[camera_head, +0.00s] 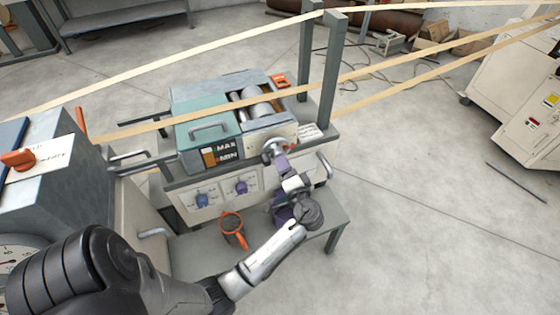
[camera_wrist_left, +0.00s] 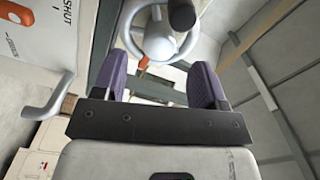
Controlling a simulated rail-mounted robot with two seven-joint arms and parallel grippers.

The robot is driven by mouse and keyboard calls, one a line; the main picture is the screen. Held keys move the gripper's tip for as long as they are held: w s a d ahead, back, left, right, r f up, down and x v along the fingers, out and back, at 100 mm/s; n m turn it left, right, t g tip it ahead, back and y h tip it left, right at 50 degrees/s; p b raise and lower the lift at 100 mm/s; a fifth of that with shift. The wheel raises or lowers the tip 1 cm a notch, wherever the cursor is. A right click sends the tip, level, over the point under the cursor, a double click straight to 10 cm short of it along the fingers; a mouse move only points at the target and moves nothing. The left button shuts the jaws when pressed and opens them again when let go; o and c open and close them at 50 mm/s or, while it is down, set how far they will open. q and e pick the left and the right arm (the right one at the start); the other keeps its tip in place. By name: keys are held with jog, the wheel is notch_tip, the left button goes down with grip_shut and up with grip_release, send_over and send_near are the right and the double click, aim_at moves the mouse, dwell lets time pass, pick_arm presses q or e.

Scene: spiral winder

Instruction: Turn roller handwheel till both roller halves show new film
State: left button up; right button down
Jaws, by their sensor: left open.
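The roller handwheel (camera_head: 274,147) is a small pale wheel on the front right of the teal-topped machine. In the left wrist view the handwheel (camera_wrist_left: 157,42) shows close up, with a dark knob (camera_wrist_left: 182,14) and an orange part below its hub. My left gripper (camera_head: 288,165) is just in front of it. In the left wrist view its two purple fingers (camera_wrist_left: 161,68) are apart, with the wheel ahead between them; contact cannot be told. The pale grey roller (camera_head: 258,104) lies in the opening on top; whether its surface carries new film is unclear. My right gripper is out of view.
Tan strips (camera_head: 205,118) run across above the machine, beside upright grey posts (camera_head: 328,75). A bar handle (camera_head: 324,165) sticks out right of the wheel. Floor at right is mostly clear.

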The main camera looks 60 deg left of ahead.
aim_at(277, 154)
pick_arm(q)
jog(key=shift+w+a, duration=0.2)
jog(key=shift+a, duration=0.85)
jog(key=shift+w+a, duration=0.15)
jog(key=shift+a, duration=0.85)
